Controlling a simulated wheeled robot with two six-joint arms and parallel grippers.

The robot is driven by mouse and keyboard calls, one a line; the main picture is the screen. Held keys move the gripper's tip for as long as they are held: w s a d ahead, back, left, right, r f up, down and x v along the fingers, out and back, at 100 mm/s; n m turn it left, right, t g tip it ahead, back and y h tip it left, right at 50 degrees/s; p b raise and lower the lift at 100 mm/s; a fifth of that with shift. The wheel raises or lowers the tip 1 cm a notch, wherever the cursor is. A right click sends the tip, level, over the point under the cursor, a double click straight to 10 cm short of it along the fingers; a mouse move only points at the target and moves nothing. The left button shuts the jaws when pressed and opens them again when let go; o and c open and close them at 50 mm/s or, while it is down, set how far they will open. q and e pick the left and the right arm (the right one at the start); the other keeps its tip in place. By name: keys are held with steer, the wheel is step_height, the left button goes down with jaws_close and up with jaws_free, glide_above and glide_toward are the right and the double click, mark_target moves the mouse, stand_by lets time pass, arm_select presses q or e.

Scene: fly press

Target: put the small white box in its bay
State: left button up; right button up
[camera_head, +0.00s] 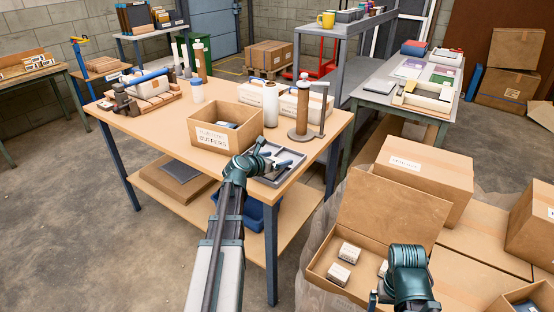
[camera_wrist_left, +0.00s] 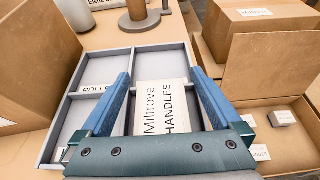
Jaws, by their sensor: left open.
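Another bay carries a label beginning "ROLLE" (camera_wrist_left: 97,88). My right gripper (camera_head: 376,296) is low at the open carton, its fingers mostly hidden.
A cardboard box (camera_head: 225,127) stands left of the tray on the bench (camera_head: 150,119). The open carton (camera_head: 330,262) at right holds small white boxes (camera_head: 338,273). A closed carton (camera_head: 425,170) stands behind.

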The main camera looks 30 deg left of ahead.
arm_select(q)
steer(key=d+p+v, duration=0.1)
steer(key=p+v, duration=0.2)
steer(key=v, duration=0.8)
steer(key=shift+s+a+p, duration=0.35)
steer(key=shift+s+a, duration=0.05)
steer(key=shift+a, duration=0.05)
steer(key=b+x, duration=0.4)
steer(key=x, duration=0.7)
steer(key=shift+w+a+f+b, duration=0.1)
steer(key=shift+w+f+b, duration=0.05)
steer(key=shift+w+b, duration=0.2)
steer(key=shift+w+f+b, duration=0.15)
steer(key=shift+f+b, duration=0.4)
steer(key=shift+f, duration=0.05)
